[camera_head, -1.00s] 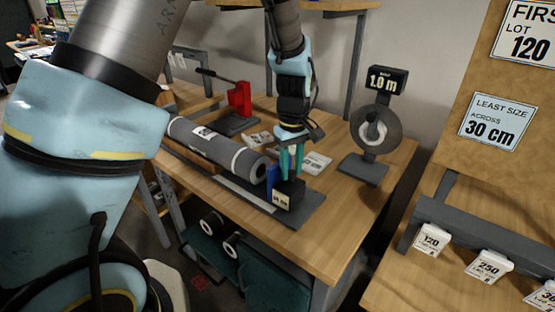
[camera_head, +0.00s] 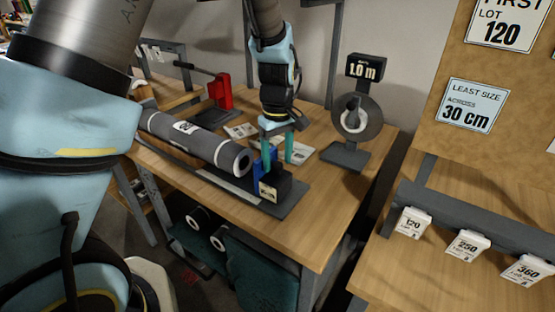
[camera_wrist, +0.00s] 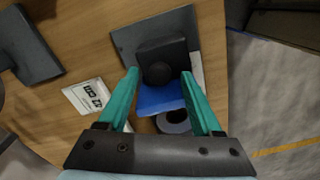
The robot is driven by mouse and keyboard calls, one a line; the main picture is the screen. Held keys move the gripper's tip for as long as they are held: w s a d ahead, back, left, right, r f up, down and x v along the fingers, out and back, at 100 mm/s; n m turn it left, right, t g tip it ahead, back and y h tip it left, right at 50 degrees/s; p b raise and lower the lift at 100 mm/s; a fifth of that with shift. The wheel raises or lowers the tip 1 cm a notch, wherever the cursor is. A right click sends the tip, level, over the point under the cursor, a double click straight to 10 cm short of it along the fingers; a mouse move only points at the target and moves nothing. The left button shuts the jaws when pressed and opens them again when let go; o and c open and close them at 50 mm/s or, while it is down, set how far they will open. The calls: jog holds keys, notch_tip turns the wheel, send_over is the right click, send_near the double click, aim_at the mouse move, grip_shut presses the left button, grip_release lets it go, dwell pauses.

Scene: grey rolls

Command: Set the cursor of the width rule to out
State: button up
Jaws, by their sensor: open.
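The width rule (camera_head: 292,198) is a dark flat base on the wooden table, with a pale strip along it. Its cursor (camera_head: 272,184) is a black block with a small label, beside a blue plate (camera_head: 262,167), near the rule's right end. A grey roll (camera_head: 195,141) lies along the rule, its end close to the blue plate. My gripper (camera_head: 276,158) is open above the cursor, fingers pointing down. In the wrist view, the black cursor block (camera_wrist: 162,60) and blue plate (camera_wrist: 160,99) show between and beyond the open fingertips (camera_wrist: 160,74). Whether the fingers touch it, I cannot tell.
A round meter reading 1.0 m (camera_head: 357,118) stands at the back right. A red device (camera_head: 223,92) with a lever stands behind the roll. White cards (camera_head: 295,153) lie behind the rule. Dark rolls (camera_head: 218,239) sit below the table. A labelled rack (camera_head: 470,222) is at right.

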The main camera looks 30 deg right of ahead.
aim_at(277, 164)
notch_tip(277, 164, up, 10)
jog(key=b, duration=0.1)
jog(key=shift+r+b, duration=0.15)
jog(key=shift+b, duration=0.25)
jog(key=a+f+m, duration=0.1)
jog(key=a+f, duration=0.1)
jog(key=a, duration=1.4)
jog(key=a+f+m+t, duration=0.1)
jog(key=a, duration=1.6)
jog(key=shift+w+a+f+t, duration=0.25)
jog(key=shift+w+f+t, duration=0.05)
jog(key=shift+f, duration=0.1)
